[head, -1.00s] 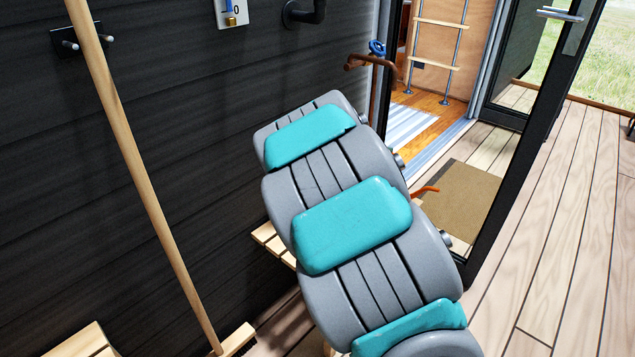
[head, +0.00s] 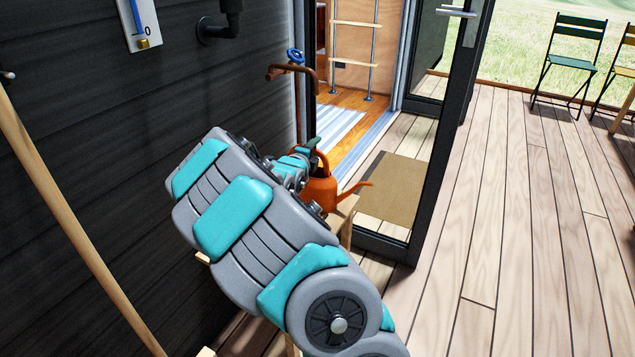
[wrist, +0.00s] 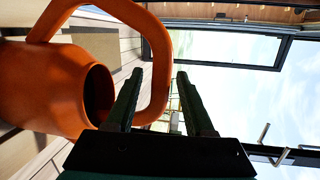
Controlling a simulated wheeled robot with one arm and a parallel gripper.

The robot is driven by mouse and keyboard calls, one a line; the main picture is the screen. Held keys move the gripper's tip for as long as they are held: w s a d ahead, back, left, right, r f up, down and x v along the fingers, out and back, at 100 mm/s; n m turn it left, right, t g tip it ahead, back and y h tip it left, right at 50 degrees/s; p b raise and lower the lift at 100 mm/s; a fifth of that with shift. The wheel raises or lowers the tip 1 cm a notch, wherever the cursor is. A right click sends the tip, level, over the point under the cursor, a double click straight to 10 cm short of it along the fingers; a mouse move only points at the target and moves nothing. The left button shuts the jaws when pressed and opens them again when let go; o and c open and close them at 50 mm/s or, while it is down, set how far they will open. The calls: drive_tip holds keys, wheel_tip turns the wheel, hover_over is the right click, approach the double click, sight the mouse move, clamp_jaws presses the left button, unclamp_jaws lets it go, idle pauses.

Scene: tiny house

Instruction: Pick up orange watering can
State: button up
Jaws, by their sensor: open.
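The orange watering can (head: 318,193) stands on a wooden stool or bench, partly hidden behind my arm in the head view, its spout pointing right. My gripper (head: 312,147) is at the top of the can, small and partly hidden there. In the wrist view the can's body and round opening fill the left side, and its looped handle (wrist: 159,50) curves over to the middle. My gripper (wrist: 160,85) is open, and part of the handle shows between its two dark fingers. I cannot tell whether either finger touches it.
A dark wall (head: 90,130) runs along the left, with a wooden pole (head: 75,225) leaning there. A pipe with a blue tap (head: 294,56) rises behind the can. A glass door frame (head: 437,150) stands close on the right.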

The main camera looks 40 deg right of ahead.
drive_tip(key=shift+x, duration=0.9)
drive_tip(key=shift+f, duration=0.1)
clamp_jaws()
idle(0.8)
